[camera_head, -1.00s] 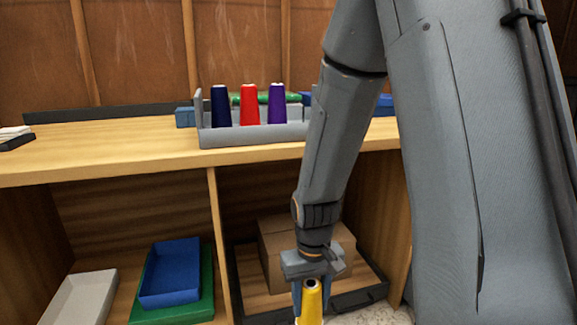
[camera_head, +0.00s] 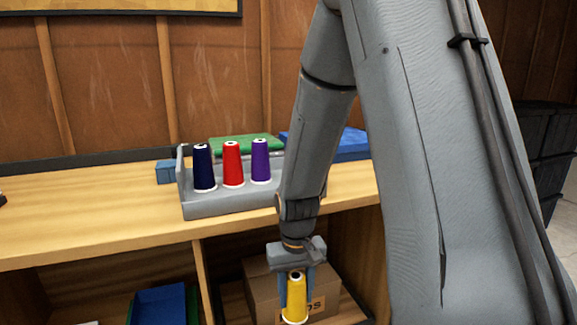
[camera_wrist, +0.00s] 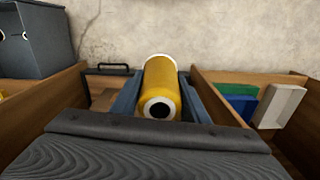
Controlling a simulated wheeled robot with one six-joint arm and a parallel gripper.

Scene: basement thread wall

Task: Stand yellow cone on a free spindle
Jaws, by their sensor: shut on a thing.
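My gripper (camera_head: 296,284) is shut on the yellow cone (camera_head: 295,300), which hangs nearly upright in front of the lower shelf, below the worktop edge. In the wrist view the yellow cone (camera_wrist: 161,88) lies between both fingers, its narrow end with a dark hole nearest the camera. A grey rack (camera_head: 215,207) stands on the worktop, up and left of my gripper. Navy (camera_head: 203,168), red (camera_head: 232,165) and purple (camera_head: 260,161) cones stand in it from its left end. My arm hides the rack's right part, so no free spindle shows.
Green (camera_head: 232,146) and blue (camera_head: 352,143) items lie behind. A cardboard box (camera_head: 262,288) sits on the shelf behind my gripper.

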